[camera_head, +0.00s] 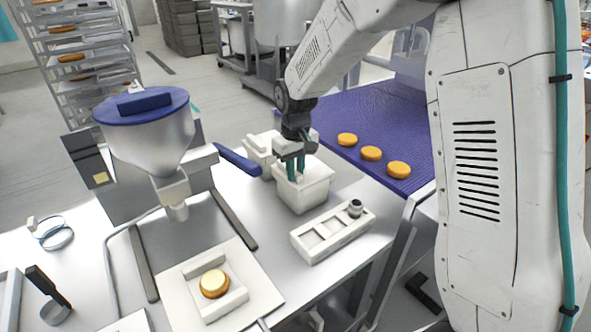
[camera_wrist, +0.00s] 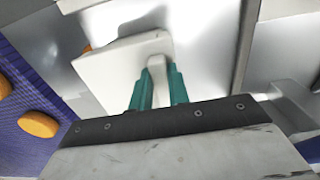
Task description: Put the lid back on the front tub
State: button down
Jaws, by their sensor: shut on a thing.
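The front tub (camera_head: 303,198) is a white box near the right edge of the steel table in the head view. Its pale square lid (camera_head: 319,170) is at the tub's top; I cannot tell whether it rests fully seated or sits just above the rim. My gripper (camera_head: 295,178) points down over the tub, its teal fingers shut on the lid's handle. In the wrist view, the fingers (camera_wrist: 157,88) close on the white raised handle, and the lid (camera_wrist: 108,75) spreads out beyond them. The lid hides the tub's inside.
A second white tub (camera_head: 259,152) stands close behind. A white compartment tray (camera_head: 330,235) with a small dark-topped item lies in front. A funnel machine (camera_head: 150,135) stands left. The purple conveyor (camera_head: 375,120) at right carries three orange rounds. A filled round (camera_head: 213,283) sits in a white holder.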

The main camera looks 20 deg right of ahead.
jog(key=shift+f, duration=0.25)
jog(key=c, duration=0.8)
grip_release()
jog(key=shift+o, duration=0.2)
jog(key=shift+r, duration=3.55)
jog(key=s+d+r+m, duration=0.1)
jog(key=s+d+r, duration=0.1)
jog(key=s, duration=0.9)
jog(key=s+d+r+m+t, duration=0.1)
jog(key=s+r, duration=0.3)
jog(key=s, duration=0.7)
jog(key=s+d+r+m, duration=0.1)
jog(key=s+d+r, duration=0.1)
jog(key=s, duration=1)
jog(key=shift+d+r+m, duration=0.3)
jog(key=shift+d+r, duration=0.1)
jog(key=shift+d, duration=0.35)
